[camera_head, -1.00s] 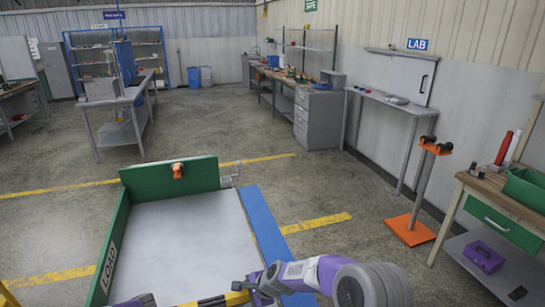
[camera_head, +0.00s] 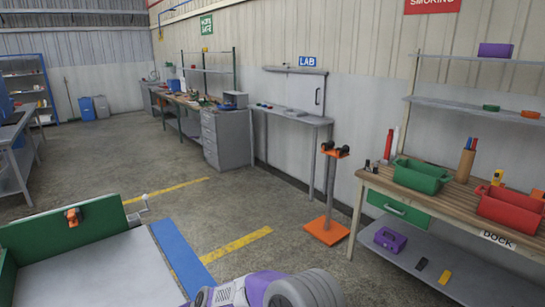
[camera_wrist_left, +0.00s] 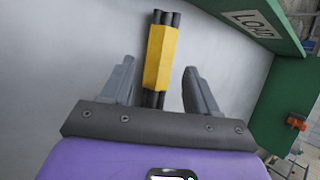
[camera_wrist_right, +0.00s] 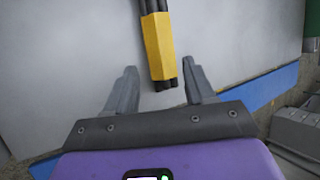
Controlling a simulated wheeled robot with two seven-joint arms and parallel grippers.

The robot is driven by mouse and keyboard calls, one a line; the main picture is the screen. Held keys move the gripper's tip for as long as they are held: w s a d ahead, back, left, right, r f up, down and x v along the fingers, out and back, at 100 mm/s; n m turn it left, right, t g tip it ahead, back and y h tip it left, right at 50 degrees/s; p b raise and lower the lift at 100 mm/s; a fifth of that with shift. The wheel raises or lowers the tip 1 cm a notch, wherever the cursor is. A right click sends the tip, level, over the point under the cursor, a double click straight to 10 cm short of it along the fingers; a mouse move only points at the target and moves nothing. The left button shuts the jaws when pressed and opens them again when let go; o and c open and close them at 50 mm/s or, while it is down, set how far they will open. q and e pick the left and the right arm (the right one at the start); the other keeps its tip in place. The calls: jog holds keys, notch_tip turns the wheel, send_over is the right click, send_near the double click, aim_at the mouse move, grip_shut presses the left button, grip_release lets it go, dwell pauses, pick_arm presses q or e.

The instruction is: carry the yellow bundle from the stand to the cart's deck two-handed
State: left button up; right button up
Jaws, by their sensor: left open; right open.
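The yellow bundle, black hoses in a yellow sleeve, lies on the cart's grey deck (camera_head: 98,274). Its one end shows in the left wrist view (camera_wrist_left: 160,58) and its other end in the right wrist view (camera_wrist_right: 158,45). My left gripper (camera_wrist_left: 162,85) is open, with its fingers on either side of the bundle and gaps on both sides. My right gripper (camera_wrist_right: 157,82) is open, its fingers apart around the other end. The bundle is out of the head view. An orange stand (camera_head: 329,195) with an empty forked top is right of the cart.
The cart has green walls (camera_head: 65,236) and a blue strip (camera_head: 180,255) along its right side. A DOCK workbench (camera_head: 455,200) with green and red bins stands at the right. A LAB table (camera_head: 290,115) is by the wall. The floor between cart and stand is clear.

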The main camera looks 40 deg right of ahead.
pick_arm(q)
jog(key=o, duration=0.4)
pick_arm(e)
jog(key=o, duration=0.6)
jog(key=shift+c, duration=0.2)
jog(key=shift+r, duration=0.1)
pick_arm(q)
notch_tip(320, 180, up, 14)
pick_arm(e)
notch_tip(320, 180, up, 14)
